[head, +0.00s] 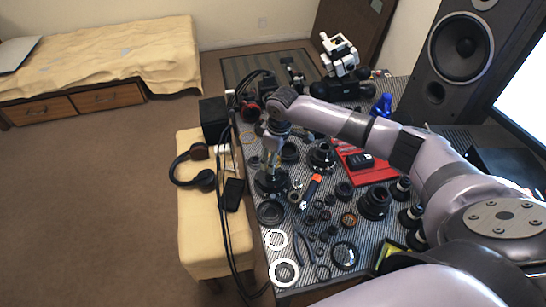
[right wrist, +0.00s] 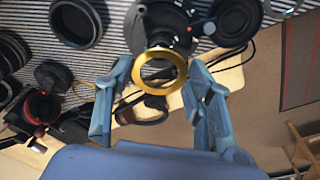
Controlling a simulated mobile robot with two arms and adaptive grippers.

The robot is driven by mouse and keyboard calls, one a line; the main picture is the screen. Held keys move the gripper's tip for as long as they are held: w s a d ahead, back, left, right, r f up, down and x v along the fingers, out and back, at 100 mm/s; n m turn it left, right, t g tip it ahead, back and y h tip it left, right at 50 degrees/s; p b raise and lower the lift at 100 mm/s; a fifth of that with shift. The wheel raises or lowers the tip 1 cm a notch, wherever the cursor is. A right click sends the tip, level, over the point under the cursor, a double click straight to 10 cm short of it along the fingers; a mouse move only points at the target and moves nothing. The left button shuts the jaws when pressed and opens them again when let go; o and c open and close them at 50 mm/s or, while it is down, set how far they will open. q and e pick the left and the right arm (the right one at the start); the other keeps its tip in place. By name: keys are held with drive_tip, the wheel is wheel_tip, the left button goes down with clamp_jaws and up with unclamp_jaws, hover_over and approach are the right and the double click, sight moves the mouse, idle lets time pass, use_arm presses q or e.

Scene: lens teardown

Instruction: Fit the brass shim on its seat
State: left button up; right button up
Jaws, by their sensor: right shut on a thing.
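The brass shim (right wrist: 160,91) is a flat gold ring between the fingers of my right gripper (right wrist: 160,72). The gripper is shut on it by its outer edge. Behind the ring in the right wrist view is a dark lens body (right wrist: 158,25), partly covered by the ring. The gap between them is hard to judge. In the head view my right gripper (head: 271,168) points down over a dark round lens part (head: 270,185) near the table's left edge; the shim is too small to make out there. Which part holds the seat is not clear. My left gripper is not in view.
The striped table mat (head: 300,268) is crowded with rings, lens parts and tools, including an orange-handled tool (head: 312,186). A red tray (head: 378,174) lies to the right. A bench with headphones (head: 204,180) and black cables runs along the table's left edge.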

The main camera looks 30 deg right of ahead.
wheel_tip(320, 180, down, 2)
drive_tip(key=shift+f+b, duration=0.2)
drive_tip(key=shift+b, duration=0.9)
drive_tip(key=shift+f+b, duration=0.35)
drive_tip(key=shift+f, duration=1.15)
drive_tip(key=shift+c, duration=0.3)
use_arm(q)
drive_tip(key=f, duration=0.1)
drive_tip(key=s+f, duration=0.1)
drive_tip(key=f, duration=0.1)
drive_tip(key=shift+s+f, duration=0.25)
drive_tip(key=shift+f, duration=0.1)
use_arm(e)
drive_tip(key=shift+f, duration=0.25)
drive_tip(key=shift+c, duration=0.5)
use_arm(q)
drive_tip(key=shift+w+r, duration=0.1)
use_arm(e)
drive_tip(key=shift+s+f, duration=0.15)
drive_tip(key=shift+f, duration=0.25)
use_arm(q)
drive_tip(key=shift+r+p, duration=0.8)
drive_tip(key=shift+p, duration=0.15)
use_arm(e)
drive_tip(key=shift+r, duration=0.35)
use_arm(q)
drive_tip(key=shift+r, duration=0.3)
use_arm(e)
drive_tip(key=shift+f, duration=0.2)
